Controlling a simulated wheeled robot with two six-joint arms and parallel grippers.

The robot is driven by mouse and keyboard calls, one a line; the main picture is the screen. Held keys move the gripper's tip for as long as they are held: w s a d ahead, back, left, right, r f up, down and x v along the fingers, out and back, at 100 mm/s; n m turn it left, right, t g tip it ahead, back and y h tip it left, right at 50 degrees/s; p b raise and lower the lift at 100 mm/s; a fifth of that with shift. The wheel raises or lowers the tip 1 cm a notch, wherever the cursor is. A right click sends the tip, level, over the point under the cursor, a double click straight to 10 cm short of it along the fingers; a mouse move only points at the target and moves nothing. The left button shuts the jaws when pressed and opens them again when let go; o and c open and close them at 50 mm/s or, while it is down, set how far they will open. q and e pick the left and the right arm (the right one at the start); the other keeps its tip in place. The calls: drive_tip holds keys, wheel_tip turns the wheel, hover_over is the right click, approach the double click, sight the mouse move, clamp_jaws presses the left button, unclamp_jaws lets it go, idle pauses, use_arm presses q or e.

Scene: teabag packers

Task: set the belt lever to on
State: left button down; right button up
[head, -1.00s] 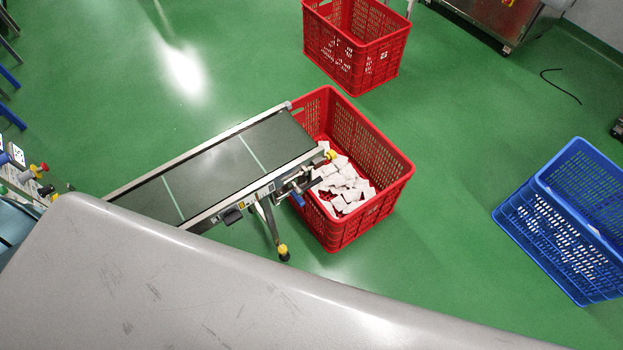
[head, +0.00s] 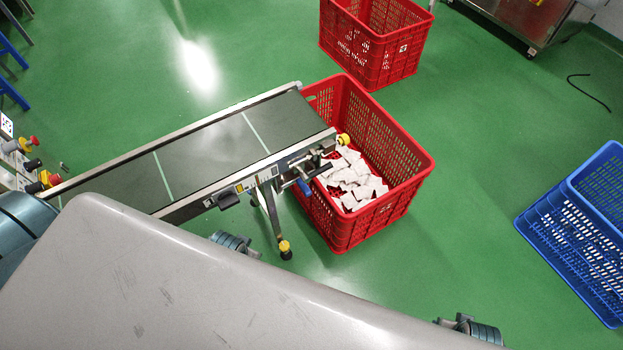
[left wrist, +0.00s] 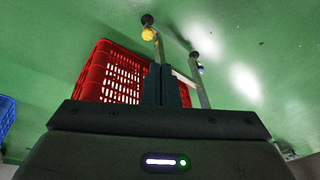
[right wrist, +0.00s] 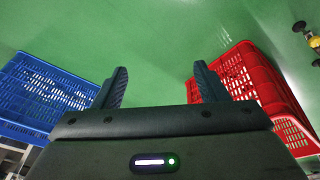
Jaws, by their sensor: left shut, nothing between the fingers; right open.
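The conveyor belt (head: 205,147) slants across the head view, with its end over a red crate. A short blue-tipped handle (head: 304,187) sticks out from the belt's near side by that end. It may be the belt lever; its setting is too small to read. My left gripper (left wrist: 167,70) is shut and empty in the left wrist view, in front of a red crate and the belt's legs. My right gripper (right wrist: 160,68) is open and empty in the right wrist view, with green floor between its fingers. Neither gripper touches the handle.
A red crate (head: 423,172) holds white teabags (head: 351,178). Another red crate (head: 370,45) stands behind, and a blue crate (head: 535,226) at the right. A panel with coloured knobs (head: 22,145) is at the left edge. A belt leg (head: 273,220) stands near the front.

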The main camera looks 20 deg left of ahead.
use_arm(q)
drive_tip(key=w+d+r+m+t+h+b, duration=0.3)
drive_tip(key=w+d+r+m+t+h, duration=0.1)
drive_tip(key=w+r, duration=0.55)
drive_tip(key=w+d+r+m+t+h+b, duration=0.2)
drive_tip(key=w+d+r+m+t+h, duration=0.15)
drive_tip(key=w+r, duration=0.55)
approach(326, 167)
drive_tip(key=w+d+r, duration=0.1)
drive_tip(key=w+d, duration=0.1)
drive_tip(key=f, duration=0.1)
drive_tip(key=w+f, duration=0.1)
drive_tip(key=f+b, duration=0.1)
drive_tip(key=shift+w+d+t+y, duration=0.25)
drive_tip(key=shift+w+d, duration=0.15)
drive_tip(key=shift+w+f, duration=0.2)
drive_tip(key=shift+f, duration=0.25)
use_arm(e)
drive_tip(key=v, duration=0.7)
drive_tip(key=shift+w+a+r+t, duration=0.2)
drive_tip(key=shift+a+r+t, duration=0.1)
drive_tip(key=shift+a, duration=0.15)
drive_tip(key=shift+s, duration=0.1)
